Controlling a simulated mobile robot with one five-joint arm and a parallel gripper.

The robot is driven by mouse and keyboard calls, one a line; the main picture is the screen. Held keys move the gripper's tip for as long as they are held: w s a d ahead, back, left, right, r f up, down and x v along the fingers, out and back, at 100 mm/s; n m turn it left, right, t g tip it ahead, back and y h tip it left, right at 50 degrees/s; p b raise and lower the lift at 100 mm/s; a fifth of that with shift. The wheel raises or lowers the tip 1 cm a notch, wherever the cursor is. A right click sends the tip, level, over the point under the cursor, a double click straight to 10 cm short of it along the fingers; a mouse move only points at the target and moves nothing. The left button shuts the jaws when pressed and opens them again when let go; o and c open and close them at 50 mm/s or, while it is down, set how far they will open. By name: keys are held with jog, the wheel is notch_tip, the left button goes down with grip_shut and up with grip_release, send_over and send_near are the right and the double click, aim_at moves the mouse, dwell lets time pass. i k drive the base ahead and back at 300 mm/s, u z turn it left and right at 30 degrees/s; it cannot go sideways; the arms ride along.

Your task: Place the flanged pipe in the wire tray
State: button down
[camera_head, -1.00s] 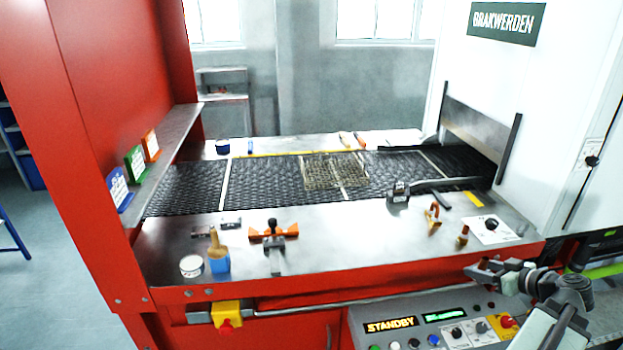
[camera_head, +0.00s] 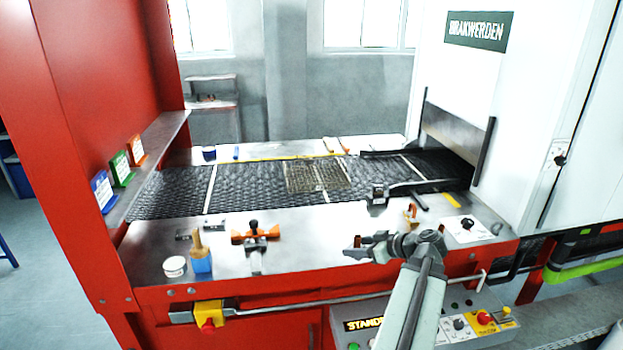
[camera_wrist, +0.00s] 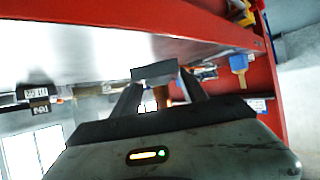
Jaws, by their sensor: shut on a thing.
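The wire tray (camera_head: 302,179) is a flat, tan wire basket lying on the dark mesh belt (camera_head: 245,186), mid-picture in the head view. My gripper (camera_head: 353,250) is over the near edge of the steel worktop, in front of the tray and slightly right of it. In the wrist view my gripper (camera_wrist: 160,88) is shut on a small piece with a dark grey flat part at the fingertips and a copper-brown part between the fingers. I take this as the flanged pipe (camera_wrist: 154,71); much of it is hidden by the fingers.
On the near worktop are an orange-and-black clamp (camera_head: 254,234), a blue pot with a brush (camera_head: 201,262), a white tub (camera_head: 174,266), a dark block (camera_head: 377,194) and an orange hook (camera_head: 411,212). Red (camera_head: 100,90) and white (camera_head: 460,80) housings flank the belt.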

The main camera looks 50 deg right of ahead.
aim_at(317, 182)
jog(key=z, duration=0.05)
jog(key=i, duration=1)
jog(key=u, duration=0.05)
